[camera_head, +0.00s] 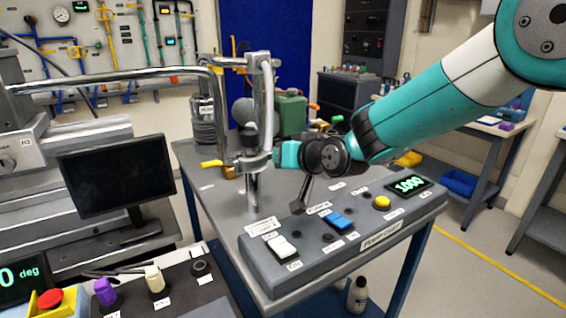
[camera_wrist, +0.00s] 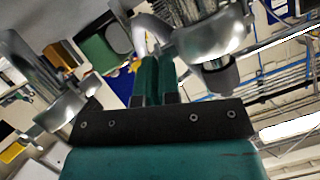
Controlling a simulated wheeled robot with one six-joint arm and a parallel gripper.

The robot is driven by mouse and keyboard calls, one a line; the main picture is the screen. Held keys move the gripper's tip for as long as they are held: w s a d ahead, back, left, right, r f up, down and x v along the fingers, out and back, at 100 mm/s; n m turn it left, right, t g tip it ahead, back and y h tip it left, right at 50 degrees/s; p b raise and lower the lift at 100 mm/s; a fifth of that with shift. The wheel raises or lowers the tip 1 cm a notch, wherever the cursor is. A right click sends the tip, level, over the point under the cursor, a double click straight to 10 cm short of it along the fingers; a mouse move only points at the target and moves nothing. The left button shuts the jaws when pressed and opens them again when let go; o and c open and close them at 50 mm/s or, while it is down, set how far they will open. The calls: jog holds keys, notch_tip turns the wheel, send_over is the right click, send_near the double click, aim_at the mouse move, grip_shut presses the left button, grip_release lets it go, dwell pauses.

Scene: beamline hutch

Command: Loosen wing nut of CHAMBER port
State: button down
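A bent metal pipe assembly (camera_head: 262,95) stands upright on the bench. It has a lower clamp or flange (camera_head: 252,162) with a yellow lever (camera_head: 212,164). I cannot make out a wing nut or a CHAMBER label. My gripper (camera_head: 279,155) is just right of this lower clamp; contact cannot be told. In the wrist view, its dark green fingers (camera_wrist: 158,70) lie close together, with nothing visible between them. A shiny metal fitting (camera_wrist: 208,32) with a dark knob (camera_wrist: 220,76) is right of the fingers. Another metal clamp (camera_wrist: 70,100) is to the left.
A green box (camera_head: 291,115) stands behind. A monitor (camera_head: 115,175) is at left. Free bench top (camera_head: 215,180) shows left of the assembly.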

jog(key=shift+a+r+n+h+b, duration=0.15)
jog(key=shift+n+h+b, duration=0.3)
jog(key=shift+n, duration=0.35)
jog(key=shift+s+t, duration=0.1)
jog(key=shift+t, duration=0.2)
jog(key=c, duration=1.3)
grip_release()
